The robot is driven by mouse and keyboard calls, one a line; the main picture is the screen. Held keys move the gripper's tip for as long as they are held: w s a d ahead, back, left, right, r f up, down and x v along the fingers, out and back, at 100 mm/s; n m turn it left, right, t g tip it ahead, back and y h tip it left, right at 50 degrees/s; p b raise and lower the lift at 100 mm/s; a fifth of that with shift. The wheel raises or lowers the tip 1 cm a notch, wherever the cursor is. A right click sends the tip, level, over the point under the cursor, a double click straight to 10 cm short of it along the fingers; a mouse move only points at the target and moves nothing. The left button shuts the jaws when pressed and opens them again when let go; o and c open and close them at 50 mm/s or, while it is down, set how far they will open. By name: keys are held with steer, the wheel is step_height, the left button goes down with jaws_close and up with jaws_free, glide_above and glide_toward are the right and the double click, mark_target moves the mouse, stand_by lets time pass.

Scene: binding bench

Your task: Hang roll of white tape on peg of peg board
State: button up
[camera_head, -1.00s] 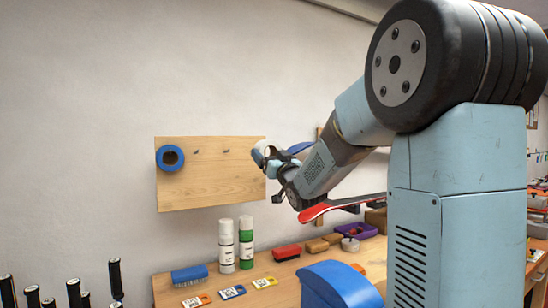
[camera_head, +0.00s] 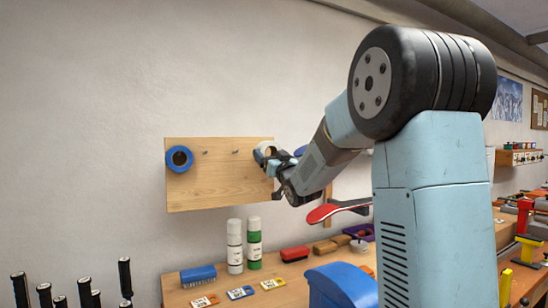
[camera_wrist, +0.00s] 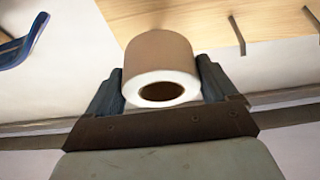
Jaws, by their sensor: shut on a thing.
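The roll of white tape (camera_wrist: 160,62) is held between the two fingers of my gripper (camera_wrist: 160,88) in the wrist view, its open hole facing the camera. In the head view my gripper (camera_head: 271,157) holds the roll (camera_head: 265,149) at the right edge of the wooden peg board (camera_head: 215,185). The board shows a blue roll (camera_head: 179,159) at its left end and two bare pegs, a middle one (camera_head: 204,152) and a right one (camera_head: 236,152). The roll is to the right of the right peg, apart from it. A peg (camera_wrist: 237,35) also shows in the wrist view, right of the roll.
The wall left of the board is bare.

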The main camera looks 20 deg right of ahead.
steer(key=shift+w+a, duration=0.25)
steer(key=shift+w, duration=0.95)
steer(key=shift+w+a+f, duration=0.1)
steer(key=shift+w+f, duration=0.2)
steer(key=shift+w, duration=0.2)
steer(key=shift+w+a+f, duration=0.1)
steer(key=shift+w+f, duration=0.15)
steer(key=shift+w, duration=0.2)
steer(key=shift+f, duration=0.15)
steer(key=o, duration=0.7)
steer(key=s, duration=0.3)
steer(key=s+d, duration=0.1)
steer(key=s, duration=0.2)
steer(key=s+d, duration=0.1)
steer(key=s, duration=0.2)
steer(key=shift+s, duration=0.4)
